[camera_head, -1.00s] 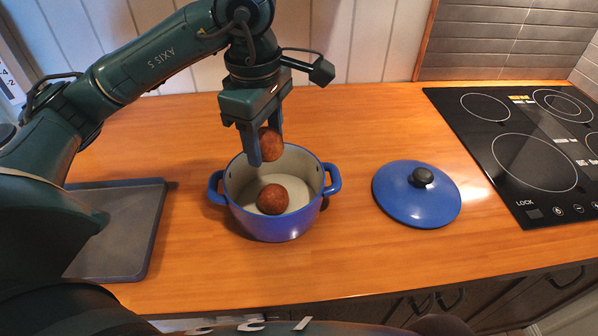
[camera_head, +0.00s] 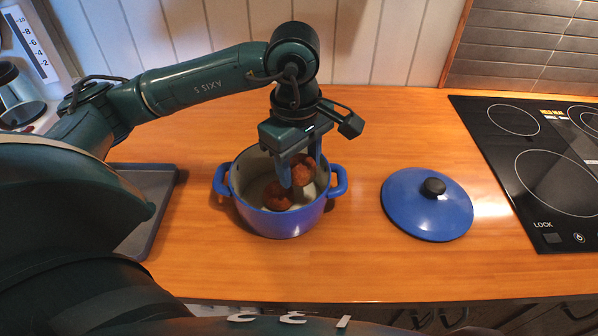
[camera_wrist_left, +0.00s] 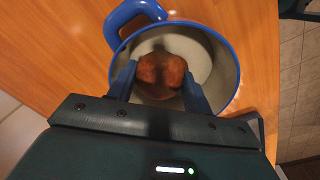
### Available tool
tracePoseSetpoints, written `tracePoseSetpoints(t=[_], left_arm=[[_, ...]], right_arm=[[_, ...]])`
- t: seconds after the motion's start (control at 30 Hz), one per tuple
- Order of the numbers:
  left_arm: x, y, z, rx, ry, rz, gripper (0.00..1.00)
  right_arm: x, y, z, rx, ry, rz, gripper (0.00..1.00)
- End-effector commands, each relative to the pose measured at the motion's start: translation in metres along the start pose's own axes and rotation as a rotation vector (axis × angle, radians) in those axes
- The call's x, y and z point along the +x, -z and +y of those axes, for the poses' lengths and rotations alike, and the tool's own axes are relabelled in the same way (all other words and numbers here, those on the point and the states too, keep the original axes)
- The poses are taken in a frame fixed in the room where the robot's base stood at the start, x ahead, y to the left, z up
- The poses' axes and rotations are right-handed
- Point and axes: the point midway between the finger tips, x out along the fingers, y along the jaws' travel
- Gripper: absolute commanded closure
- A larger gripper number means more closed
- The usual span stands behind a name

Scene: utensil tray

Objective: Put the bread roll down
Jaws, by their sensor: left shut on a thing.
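My left gripper (camera_head: 301,175) points down into the blue pot and is shut on a brown bread roll (camera_head: 303,172). In the left wrist view the held roll (camera_wrist_left: 161,70) sits between the two blue fingers, over the pot's pale inside. A second brown roll (camera_head: 277,196) lies in the pot, just left of the held one and partly behind a finger. I cannot tell whether the held roll touches the pot's floor or the other roll. The blue pot (camera_head: 275,222) stands open on the wooden counter; it also shows in the left wrist view (camera_wrist_left: 232,85). My right gripper is not in view.
The blue lid (camera_head: 410,210) with a black knob lies flat right of the pot. A black cooktop (camera_head: 545,180) is at the right. A grey tray (camera_head: 165,195) lies at the left, partly behind my arm. The counter in front of the pot is clear.

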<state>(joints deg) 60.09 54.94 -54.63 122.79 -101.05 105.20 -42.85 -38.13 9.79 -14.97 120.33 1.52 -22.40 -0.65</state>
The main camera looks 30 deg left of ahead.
Motion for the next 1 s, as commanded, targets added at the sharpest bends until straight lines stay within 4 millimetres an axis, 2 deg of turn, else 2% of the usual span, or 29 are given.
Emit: tracePoseSetpoints(t=[0.2,0.63,0.67,0.7,0.77,1.0], left_arm=[[0.029,0.000,-0.003,0.000,0.004,0.000,0.71],[0.037,0.000,-0.002,0.000,0.001,0.000,0.71],[0.036,0.000,-0.002,0.000,0.001,0.000,0.48],[0.035,0.000,-0.002,0.000,0.001,0.000,0.45],[0.035,0.000,-0.002,0.000,0.001,0.000,0.41],[0.033,0.000,-0.002,0.000,0.001,0.000,0.41]], right_arm=[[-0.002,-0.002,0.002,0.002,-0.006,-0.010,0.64],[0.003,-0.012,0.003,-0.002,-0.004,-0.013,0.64],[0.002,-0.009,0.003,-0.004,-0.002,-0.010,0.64],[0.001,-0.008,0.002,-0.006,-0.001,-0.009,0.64],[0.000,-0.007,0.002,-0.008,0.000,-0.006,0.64],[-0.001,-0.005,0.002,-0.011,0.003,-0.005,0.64]])
